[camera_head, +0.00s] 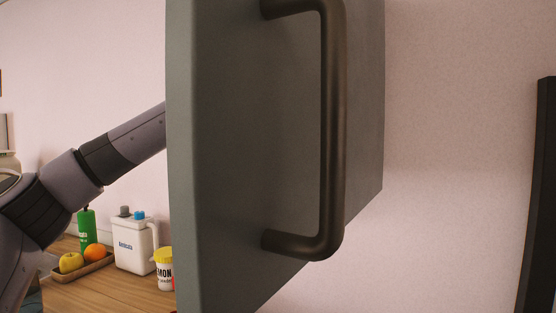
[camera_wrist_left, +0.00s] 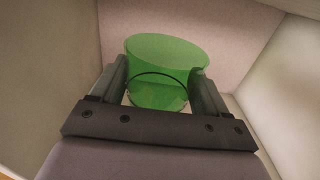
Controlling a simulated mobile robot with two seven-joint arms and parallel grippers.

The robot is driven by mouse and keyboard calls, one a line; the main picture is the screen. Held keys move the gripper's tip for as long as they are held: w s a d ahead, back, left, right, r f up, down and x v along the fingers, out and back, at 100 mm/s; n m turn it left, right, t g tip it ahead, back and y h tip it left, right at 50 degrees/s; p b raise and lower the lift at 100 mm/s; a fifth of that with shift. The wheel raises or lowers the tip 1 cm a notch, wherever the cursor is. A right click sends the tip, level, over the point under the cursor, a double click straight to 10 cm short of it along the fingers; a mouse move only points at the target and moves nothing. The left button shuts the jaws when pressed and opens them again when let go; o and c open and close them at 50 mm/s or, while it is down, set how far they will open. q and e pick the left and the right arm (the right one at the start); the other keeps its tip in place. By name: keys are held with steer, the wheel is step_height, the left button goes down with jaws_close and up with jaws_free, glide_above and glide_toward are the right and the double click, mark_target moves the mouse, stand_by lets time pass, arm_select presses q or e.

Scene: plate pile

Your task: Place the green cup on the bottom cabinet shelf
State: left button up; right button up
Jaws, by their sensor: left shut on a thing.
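The green cup (camera_wrist_left: 165,62) is see-through and sits between the two fingers of my left gripper (camera_wrist_left: 160,90) in the left wrist view. The gripper is shut on it. Pale walls surround the cup on the left, back and right, like the inside of a cabinet. I cannot tell whether the cup touches a shelf. In the head view my left arm reaches behind a grey-green cabinet door (camera_head: 260,150), which hides the left gripper and the cup. My right gripper is not in view.
The open door with its dark handle (camera_head: 333,130) fills the middle of the head view.

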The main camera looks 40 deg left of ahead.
arm_select(q)
steer(key=f, duration=0.3)
steer(key=shift+s+f+b, duration=0.25)
steer(key=shift+b, duration=0.1)
steer(key=shift+w+f+b, duration=0.1)
steer(key=shift+f+b, duration=0.45)
steer(key=shift+f, duration=1.65)
steer(key=shift+f, duration=0.1)
steer(key=o, duration=1)
steer(key=shift+f, duration=0.1)
steer(key=shift+o, duration=0.2)
steer(key=shift+r, duration=0.2)
steer(key=b+v, duration=0.1)
steer(key=v, duration=1.1)
steer(key=shift+b, duration=0.3)
